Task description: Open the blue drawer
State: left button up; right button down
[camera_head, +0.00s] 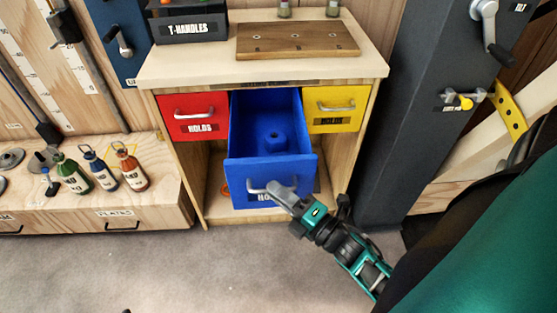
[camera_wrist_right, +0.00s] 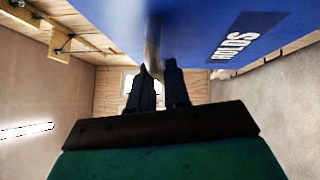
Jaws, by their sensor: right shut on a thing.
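The blue drawer (camera_head: 268,173) is pulled well out of the cabinet, and its inside shows from above in the head view. My left gripper is not in view.
A closed red drawer (camera_head: 193,125) and a closed yellow drawer (camera_head: 335,119) flank the blue one. A wooden board (camera_head: 297,48) lies on the cabinet top. Several bottles (camera_head: 130,170) stand on a low bench at left. A dark grey panel (camera_head: 405,110) stands at right. The floor in front is clear.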

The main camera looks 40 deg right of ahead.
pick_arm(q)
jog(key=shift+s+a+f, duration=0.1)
pick_arm(e)
jog(key=c, duration=1.2)
grip_release()
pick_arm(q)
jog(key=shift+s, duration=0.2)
pick_arm(e)
jog(key=shift+o, duration=0.2)
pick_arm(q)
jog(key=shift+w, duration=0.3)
pick_arm(e)
jog(key=v, duration=1.3)
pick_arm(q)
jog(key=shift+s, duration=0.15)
pick_arm(e)
jog(key=shift+f, duration=0.1)
